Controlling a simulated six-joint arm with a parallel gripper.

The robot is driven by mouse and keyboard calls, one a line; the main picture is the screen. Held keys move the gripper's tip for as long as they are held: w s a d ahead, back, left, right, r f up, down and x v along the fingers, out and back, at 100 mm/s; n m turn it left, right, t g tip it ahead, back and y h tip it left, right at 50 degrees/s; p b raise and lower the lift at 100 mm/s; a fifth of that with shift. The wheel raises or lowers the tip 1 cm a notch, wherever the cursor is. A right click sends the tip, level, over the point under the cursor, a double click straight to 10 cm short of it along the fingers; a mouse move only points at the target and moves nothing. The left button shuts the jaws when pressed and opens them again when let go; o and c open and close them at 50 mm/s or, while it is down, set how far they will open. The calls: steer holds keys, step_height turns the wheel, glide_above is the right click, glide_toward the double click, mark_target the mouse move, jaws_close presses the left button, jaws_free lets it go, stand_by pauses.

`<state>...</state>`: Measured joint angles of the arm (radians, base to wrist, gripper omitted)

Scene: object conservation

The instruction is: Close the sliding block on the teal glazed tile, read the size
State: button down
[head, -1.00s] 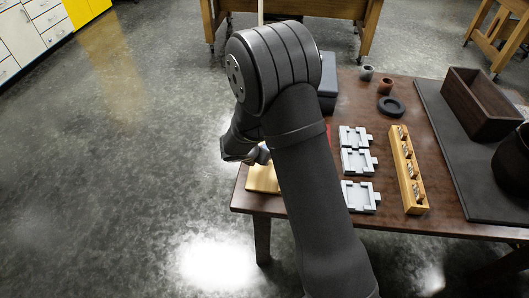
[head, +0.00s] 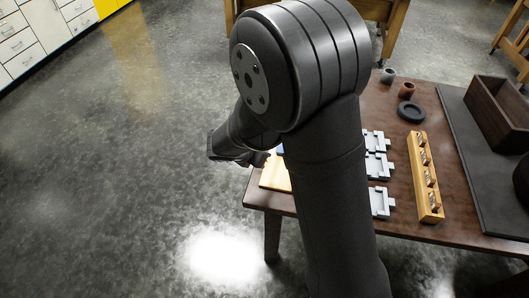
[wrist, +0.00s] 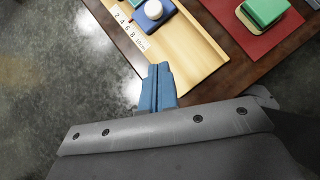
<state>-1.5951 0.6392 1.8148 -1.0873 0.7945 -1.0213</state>
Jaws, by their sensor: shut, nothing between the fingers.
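A pale wooden measuring board (wrist: 200,62) lies at the table's edge in the wrist view, with a printed scale (wrist: 130,33) reading 2 to 10 cm. A blue sliding block (wrist: 152,17) with a white round knob (wrist: 154,9) sits on it near the top. A sliver of teal, perhaps the tile (wrist: 135,3), shows beside the block at the frame's top edge; most is cut off. My gripper (wrist: 158,67) is shut and empty, its blue fingers by the board's near edge, apart from the block. In the head view my arm hides most of the board (head: 274,174).
A green block on a pale base (wrist: 264,12) rests on a red mat (wrist: 236,30), right of the board. In the head view, several grey trays (head: 378,166), a wooden rack (head: 424,178) and a dark ring (head: 411,112) stand right of my arm. Open floor lies left.

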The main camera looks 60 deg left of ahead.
steer(key=x, duration=0.8)
steer(key=shift+w+f, duration=0.1)
steer(key=shift+f, duration=0.05)
steer(key=w, duration=0.2)
steer(key=w+a+f, duration=0.1)
steer(key=shift+w, duration=0.1)
steer(key=shift+w+a, duration=0.2)
steer(key=shift+w, duration=0.35)
steer(key=shift+w+a, duration=0.15)
steer(key=shift+w, duration=0.35)
steer(key=shift+s, duration=0.1)
